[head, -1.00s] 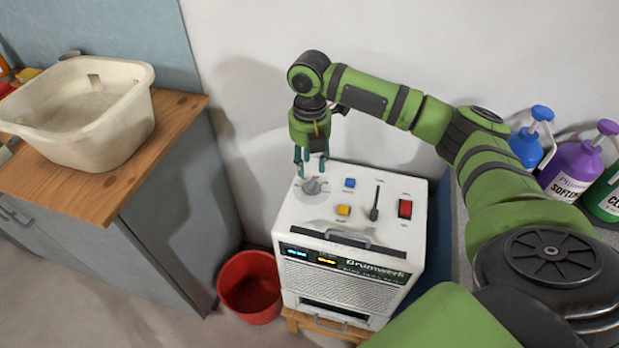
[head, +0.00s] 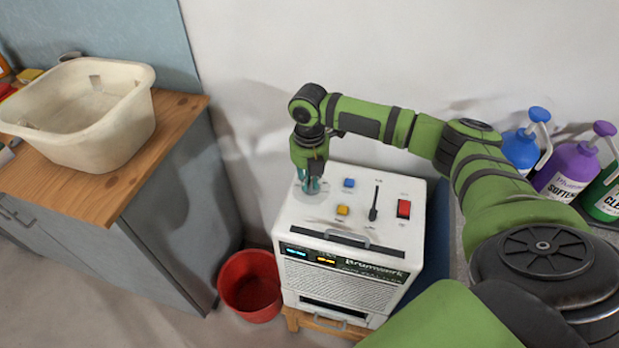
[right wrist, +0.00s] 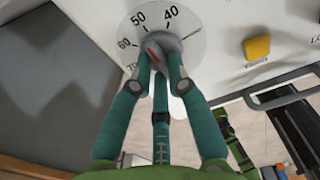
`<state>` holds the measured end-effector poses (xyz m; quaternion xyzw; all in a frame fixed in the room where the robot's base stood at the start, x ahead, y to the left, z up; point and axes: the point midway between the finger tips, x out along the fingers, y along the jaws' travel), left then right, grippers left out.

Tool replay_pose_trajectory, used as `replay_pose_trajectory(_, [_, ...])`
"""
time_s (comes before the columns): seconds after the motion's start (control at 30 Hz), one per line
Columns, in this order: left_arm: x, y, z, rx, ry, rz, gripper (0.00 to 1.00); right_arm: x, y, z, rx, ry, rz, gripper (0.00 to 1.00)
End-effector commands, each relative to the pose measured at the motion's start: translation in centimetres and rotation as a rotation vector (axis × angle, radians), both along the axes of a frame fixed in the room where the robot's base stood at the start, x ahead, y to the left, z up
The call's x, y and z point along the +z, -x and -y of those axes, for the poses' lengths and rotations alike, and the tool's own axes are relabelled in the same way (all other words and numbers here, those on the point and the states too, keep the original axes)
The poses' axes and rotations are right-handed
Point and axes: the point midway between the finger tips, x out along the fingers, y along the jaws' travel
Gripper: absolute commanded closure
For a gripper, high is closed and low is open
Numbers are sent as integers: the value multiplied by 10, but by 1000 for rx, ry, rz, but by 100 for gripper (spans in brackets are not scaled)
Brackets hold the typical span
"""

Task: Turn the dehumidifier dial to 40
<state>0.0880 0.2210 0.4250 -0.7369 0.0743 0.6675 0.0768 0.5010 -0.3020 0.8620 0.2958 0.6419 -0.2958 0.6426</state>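The white dehumidifier (head: 345,215) stands against the wall, its control panel on top. Its round dial (right wrist: 166,46) shows in the right wrist view with a grey knob and a pale scale marked 40, 50, 60 and 70. A red mark on the knob points up and left, roughly between 50 and 60. My right gripper (head: 312,184) is down over the dial, which it mostly hides in the head view. In the right wrist view its teal fingertips (right wrist: 162,62) lie on either side of the knob; I cannot tell whether they press on it. My left gripper is out of view.
The panel also has a blue button (head: 349,183), a yellow button (head: 342,210), a slider (head: 374,213) and a red switch (head: 404,208). A red bucket (head: 250,288) stands at left on the floor. Bottles (head: 566,172) stand at right; a cream basin (head: 120,140) sits on the counter.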

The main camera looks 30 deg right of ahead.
Motion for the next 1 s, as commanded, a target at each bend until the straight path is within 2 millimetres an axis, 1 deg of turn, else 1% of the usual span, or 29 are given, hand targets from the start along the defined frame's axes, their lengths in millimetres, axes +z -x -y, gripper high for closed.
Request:
replay_pose_trajectory(0.17, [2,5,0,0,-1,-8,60,0,0,0,-8,1,-2,100])
replay_pose_trajectory(0.37, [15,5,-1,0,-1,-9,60,3,0,0,-68,1,-3,100])
replay_pose_trajectory(0.57, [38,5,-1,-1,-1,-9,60,5,0,0,-202,0,-6,100])
replay_pose_trajectory(0.7, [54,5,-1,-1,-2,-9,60,5,0,0,-322,0,-6,100])
replay_pose_trajectory(1.0, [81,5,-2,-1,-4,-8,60,3,-2,1,-566,0,-5,100])
